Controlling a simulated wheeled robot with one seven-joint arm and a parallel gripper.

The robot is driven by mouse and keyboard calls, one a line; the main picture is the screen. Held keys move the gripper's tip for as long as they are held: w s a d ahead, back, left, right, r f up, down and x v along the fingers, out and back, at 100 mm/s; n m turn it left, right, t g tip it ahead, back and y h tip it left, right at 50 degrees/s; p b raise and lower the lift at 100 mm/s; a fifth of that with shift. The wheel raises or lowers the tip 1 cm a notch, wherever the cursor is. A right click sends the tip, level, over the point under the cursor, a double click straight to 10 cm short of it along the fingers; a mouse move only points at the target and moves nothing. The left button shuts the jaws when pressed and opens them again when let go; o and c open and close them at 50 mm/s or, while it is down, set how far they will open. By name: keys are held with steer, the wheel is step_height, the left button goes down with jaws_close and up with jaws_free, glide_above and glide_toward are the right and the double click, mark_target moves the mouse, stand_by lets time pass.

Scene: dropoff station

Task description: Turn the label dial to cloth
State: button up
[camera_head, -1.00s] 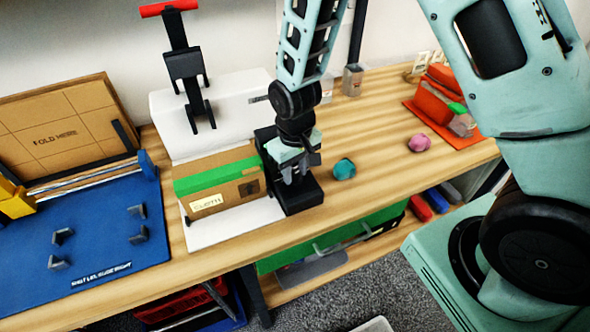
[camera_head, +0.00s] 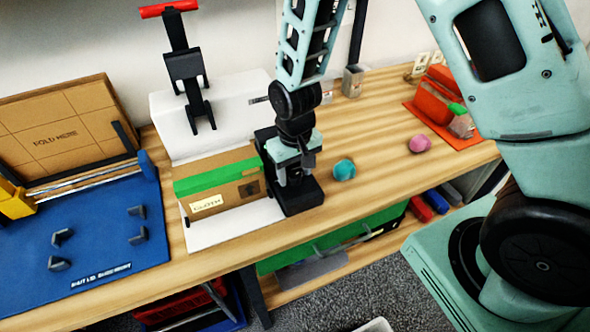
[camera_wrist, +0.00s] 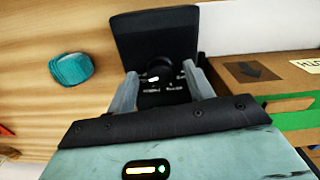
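The label dial (camera_wrist: 158,70) is a dark round knob with a white mark, on a black unit (camera_wrist: 185,27) with small white lettering too blurred to read. The black unit stands right of the carton in the head view (camera_head: 303,197). My gripper (camera_wrist: 160,72) is open, with one finger on each side of the knob. I cannot tell whether the fingers touch it. In the head view my gripper (camera_head: 293,172) points down over the unit and hides the dial. The cardboard carton (camera_head: 232,192) has green tape and a label (camera_head: 207,203) that appears to read CLOTH.
A teal lump (camera_head: 344,170) and a pink lump (camera_head: 419,144) lie right of the unit on the wooden bench (camera_head: 375,195). A white machine with a red-handled lever (camera_head: 168,9) stands behind the carton. A blue folding board (camera_head: 100,225) is at left.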

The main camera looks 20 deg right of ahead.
mark_target(295, 175)
step_height(295, 175, up, 17)
steer(key=b, duration=0.1)
steer(key=shift+r+b, duration=0.2)
steer(key=shift+b, duration=0.2)
stand_by(0.5)
steer(key=s+a+n, duration=0.3)
steer(key=s, duration=0.7)
steer(key=s+a+n, duration=0.2)
steer(key=s+n, duration=0.1)
steer(key=s, duration=0.7)
steer(key=shift+s+a+y, duration=0.3)
steer(key=shift+s+a, duration=0.05)
steer(key=shift+a, duration=0.05)
